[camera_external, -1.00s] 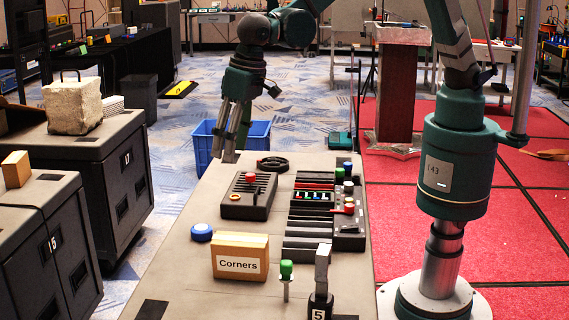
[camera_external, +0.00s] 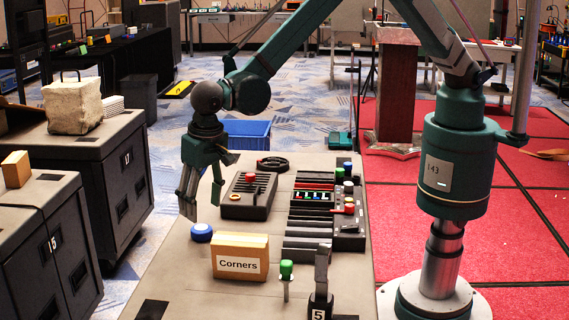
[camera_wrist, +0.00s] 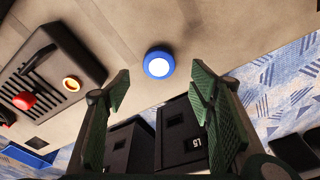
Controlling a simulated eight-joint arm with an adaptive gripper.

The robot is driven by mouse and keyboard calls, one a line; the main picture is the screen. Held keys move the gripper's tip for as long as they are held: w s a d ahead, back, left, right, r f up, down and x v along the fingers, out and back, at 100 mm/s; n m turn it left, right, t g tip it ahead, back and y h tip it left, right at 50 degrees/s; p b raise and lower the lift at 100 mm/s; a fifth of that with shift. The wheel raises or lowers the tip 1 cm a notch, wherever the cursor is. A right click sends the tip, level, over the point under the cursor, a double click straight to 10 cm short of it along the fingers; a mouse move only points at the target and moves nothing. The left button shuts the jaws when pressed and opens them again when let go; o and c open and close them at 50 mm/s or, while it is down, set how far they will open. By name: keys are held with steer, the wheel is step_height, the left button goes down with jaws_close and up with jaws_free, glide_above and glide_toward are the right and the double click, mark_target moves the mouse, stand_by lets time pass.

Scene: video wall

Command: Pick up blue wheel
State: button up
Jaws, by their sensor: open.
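The blue wheel (camera_external: 201,233) is a short round blue disc lying on the grey table (camera_external: 180,275) near its left edge, left of the box marked "Corners". In the wrist view the blue wheel (camera_wrist: 159,64) shows a white centre and lies beyond the fingertips, roughly midway between them. My gripper (camera_external: 203,208) points down above the table's left edge, just behind and above the wheel in the external view. In the wrist view my gripper (camera_wrist: 160,85) has its two green fingers spread wide, with nothing between them. The wheel and fingers look apart.
The orange "Corners" box (camera_external: 240,257) stands right of the wheel. Behind it is a black slotted device with a red knob (camera_external: 249,196). A green-topped post (camera_external: 286,270) stands in front. A blue crate (camera_external: 247,134) is beyond the table. Dark cabinets (camera_external: 122,170) stand left.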

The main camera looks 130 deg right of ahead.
mark_target(202, 228)
steer(key=shift+f, duration=0.15)
steer(key=shift+d+f, duration=0.2)
steer(key=shift+f, duration=1)
steer(key=shift+f, duration=0.1)
steer(key=shift+d+f+b, duration=0.2)
steer(key=shift+f+b, duration=0.1)
steer(key=shift+f, duration=0.95)
steer(key=shift+d+f+b, duration=0.2)
steer(key=shift+f+b, duration=0.05)
steer(key=shift+f, duration=0.95)
steer(key=shift+c, duration=0.7)
steer(key=c, duration=0.9)
